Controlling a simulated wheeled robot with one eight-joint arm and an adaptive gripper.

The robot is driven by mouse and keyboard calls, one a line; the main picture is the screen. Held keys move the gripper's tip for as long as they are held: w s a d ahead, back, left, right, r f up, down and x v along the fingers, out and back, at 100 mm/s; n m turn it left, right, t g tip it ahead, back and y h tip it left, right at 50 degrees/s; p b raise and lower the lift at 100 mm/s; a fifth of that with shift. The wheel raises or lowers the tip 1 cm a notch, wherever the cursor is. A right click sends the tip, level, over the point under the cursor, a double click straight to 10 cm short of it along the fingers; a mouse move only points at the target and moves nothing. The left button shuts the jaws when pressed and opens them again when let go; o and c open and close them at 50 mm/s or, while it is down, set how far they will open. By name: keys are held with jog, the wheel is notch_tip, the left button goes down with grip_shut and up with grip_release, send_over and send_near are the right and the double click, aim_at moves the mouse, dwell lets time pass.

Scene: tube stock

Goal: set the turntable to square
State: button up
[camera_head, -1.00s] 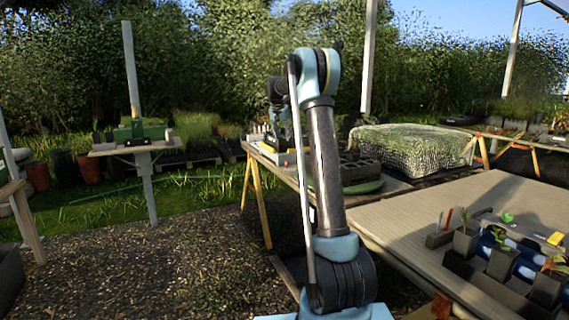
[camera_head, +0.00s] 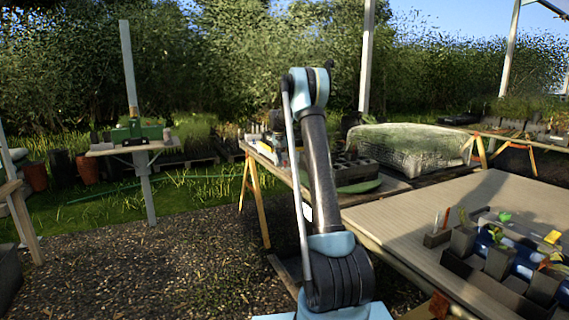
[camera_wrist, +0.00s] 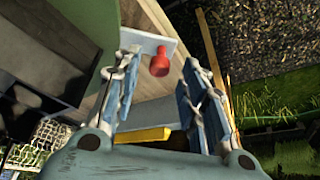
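The turntable is a green disc (camera_head: 362,186) on the far bench in the head view, with a dark grey block-like tray (camera_head: 355,169) on it. In the wrist view its green surface (camera_wrist: 105,22) fills the upper left, with the dark tray (camera_wrist: 50,45) beside it. A red knob (camera_wrist: 160,63) stands on a pale plate (camera_wrist: 140,42) at the bench edge. My gripper (camera_wrist: 161,70) is open, its blue fingers either side of the knob in the picture. I cannot tell whether they touch it. My arm hides most of the gripper in the head view.
A yellow bar (camera_wrist: 142,135) lies below the knob in the wrist view. The near table (camera_head: 420,214) holds pots and seedlings at right. Gravel lies left of my arm.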

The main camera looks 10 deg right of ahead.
jog(key=shift+x, duration=0.75)
jog(key=shift+c, duration=0.3)
grip_shut()
jog(key=shift+s, duration=0.15)
